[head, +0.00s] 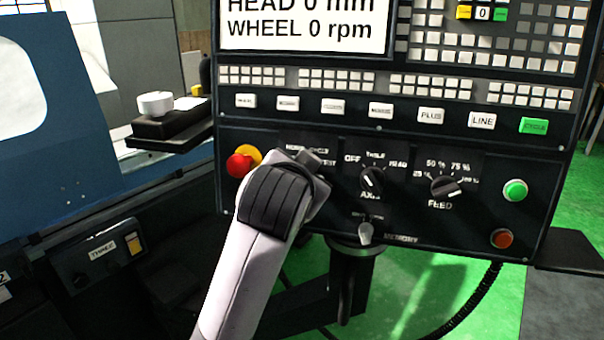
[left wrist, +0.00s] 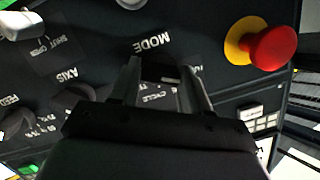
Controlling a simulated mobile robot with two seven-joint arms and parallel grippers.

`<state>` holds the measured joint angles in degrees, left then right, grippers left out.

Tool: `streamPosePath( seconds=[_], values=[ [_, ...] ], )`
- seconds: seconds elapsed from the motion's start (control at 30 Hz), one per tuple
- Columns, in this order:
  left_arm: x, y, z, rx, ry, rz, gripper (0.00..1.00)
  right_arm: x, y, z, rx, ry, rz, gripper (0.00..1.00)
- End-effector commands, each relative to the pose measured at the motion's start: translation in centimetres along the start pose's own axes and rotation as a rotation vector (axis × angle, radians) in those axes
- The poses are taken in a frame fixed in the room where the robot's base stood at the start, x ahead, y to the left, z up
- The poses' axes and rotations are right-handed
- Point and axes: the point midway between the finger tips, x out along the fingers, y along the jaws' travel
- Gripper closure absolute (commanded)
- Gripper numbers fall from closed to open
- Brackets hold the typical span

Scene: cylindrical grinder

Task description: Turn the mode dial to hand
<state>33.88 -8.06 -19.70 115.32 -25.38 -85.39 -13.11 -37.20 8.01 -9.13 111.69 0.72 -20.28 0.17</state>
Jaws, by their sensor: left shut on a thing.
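The mode dial (left wrist: 160,73) is a small dark knob on the black control panel (head: 420,225), beneath the upside-down MODE lettering in the left wrist view. My left gripper (left wrist: 160,80) has one finger on each side of the dial and is shut on it. In the head view my left gripper (head: 312,188) covers the dial and its lower labels, and only a few labels above it show. I cannot tell which label the dial points to. My right gripper is in neither view.
A red emergency button on a yellow collar (head: 243,160) sits just left of my gripper. The axis dial (head: 372,181), feed dial (head: 445,187) and a small toggle lever (head: 366,230) lie to the right. A row of buttons (head: 381,110) runs above.

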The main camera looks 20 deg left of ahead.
Motion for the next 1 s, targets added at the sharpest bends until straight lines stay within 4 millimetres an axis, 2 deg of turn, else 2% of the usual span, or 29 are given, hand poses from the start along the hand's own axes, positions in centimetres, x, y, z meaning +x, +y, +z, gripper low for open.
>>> streamPosePath(
  seconds=[0.33, 0.37, 0.4, 0.43, 0.77, 0.87, 1.0],
  values=[
    [0.0, 0.0, -0.1, -0.003, 0.003, 0.001, 0.86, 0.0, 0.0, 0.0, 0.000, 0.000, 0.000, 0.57],
    [0.0, 0.0, -0.1, -0.003, 0.003, 0.000, 0.52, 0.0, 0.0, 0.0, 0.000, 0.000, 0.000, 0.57],
    [0.0, 0.0, -0.1, -0.003, 0.003, 0.000, 0.39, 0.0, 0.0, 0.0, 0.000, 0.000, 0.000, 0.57],
    [0.0, 0.0, -0.1, -0.003, 0.003, 0.000, 0.31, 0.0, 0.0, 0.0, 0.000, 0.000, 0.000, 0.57],
    [-0.2, 0.0, -0.1, -0.002, 0.002, 0.000, 0.31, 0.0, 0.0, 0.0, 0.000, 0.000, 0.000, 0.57],
    [-1.0, 0.0, -0.1, -0.003, 0.004, 0.001, 0.31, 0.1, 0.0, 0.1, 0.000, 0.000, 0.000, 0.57],
    [-3.1, 0.0, -0.1, -0.004, 0.006, 0.001, 0.31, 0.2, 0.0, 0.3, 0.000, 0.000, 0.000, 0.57]
  ],
)
